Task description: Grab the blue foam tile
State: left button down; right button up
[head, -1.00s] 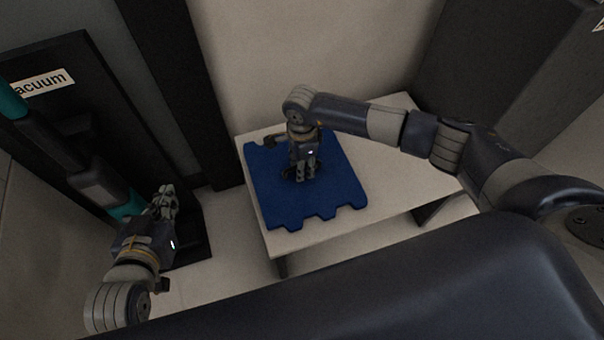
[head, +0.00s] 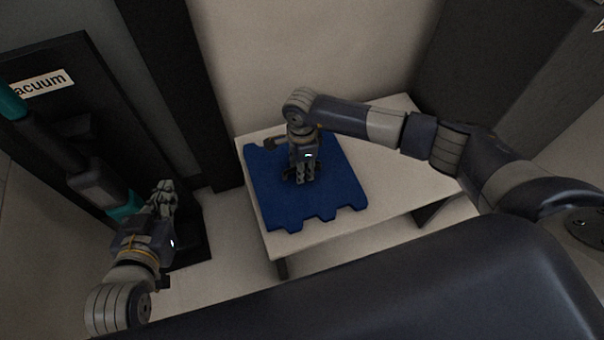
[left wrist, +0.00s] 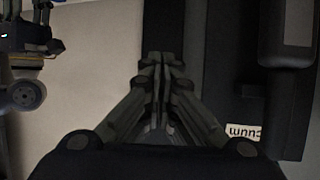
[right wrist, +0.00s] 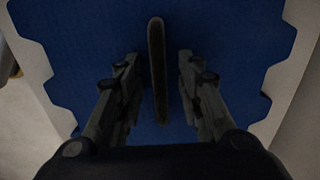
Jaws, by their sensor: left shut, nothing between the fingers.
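The blue foam tile (head: 318,200) lies flat on a white table, with notched edges, and it fills much of the right wrist view (right wrist: 235,35). My right gripper (head: 305,180) is over the tile, pointing down, and hides part of it. In the right wrist view its fingers (right wrist: 158,75) are apart, one on each side of a narrow dark upright bar (right wrist: 157,45). Gaps show between the bar and both fingers. My left gripper (head: 166,186) is away from the tile, at the left beside the vacuum. Its fingers (left wrist: 166,62) are together and empty.
The white table (head: 405,185) has free room right of the tile. A teal and dark vacuum (head: 95,185) stands on a black stand at the left, close to my left gripper. A wall is behind the table, and a dark cabinet (head: 500,60) is at the right.

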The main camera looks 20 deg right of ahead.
pick_arm(q)
jog(key=shift+w+d+r, duration=0.1)
jog(key=shift+w+r, duration=0.1)
jog(key=shift+w+r+t, duration=0.2)
jog(key=shift+r+t, duration=0.1)
jog(key=shift+r, duration=0.05)
pick_arm(e)
jog(key=shift+f, duration=0.1)
pick_arm(q)
jog(key=shift+r, duration=0.1)
jog(key=shift+w+d+r, duration=0.1)
pick_arm(e)
jog(key=shift+c, duration=0.6)
grip_shut()
